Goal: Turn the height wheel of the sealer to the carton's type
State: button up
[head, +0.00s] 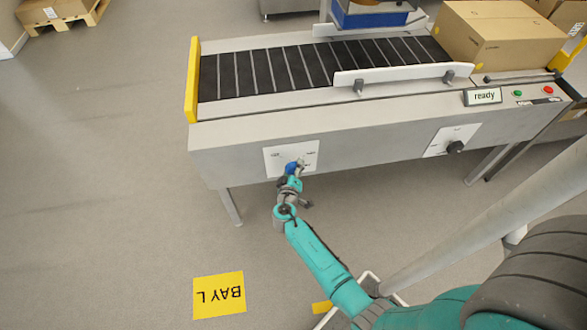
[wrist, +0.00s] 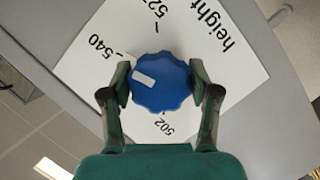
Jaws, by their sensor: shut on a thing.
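The blue scalloped height wheel (wrist: 172,90) sits on a white plate (wrist: 215,50) marked "height", "540", "502" and a partly readable number beginning "52". Its white pointer (wrist: 144,78) points to the left and slightly up, a little below the line to the "540" tick. My gripper (wrist: 160,92) is shut on the wheel, one finger on each side. In the head view my gripper (head: 292,174) is at the plate (head: 275,158) on the sealer's (head: 370,140) front. The carton (head: 500,35) is on the sealer's right end; its type is not readable.
A second plate with a black knob (head: 455,147) is to the right on the sealer's front. A display (head: 484,96) reads "ready", beside green and red buttons. A guide rail (head: 400,74) runs along the belt.

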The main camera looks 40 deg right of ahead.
dwell(0.4)
jog(key=o, duration=1.2)
jog(key=v, duration=1.2)
jog(key=shift+a+f, duration=0.1)
jog(key=shift+f, duration=0.1)
jog(key=shift+n, duration=0.3)
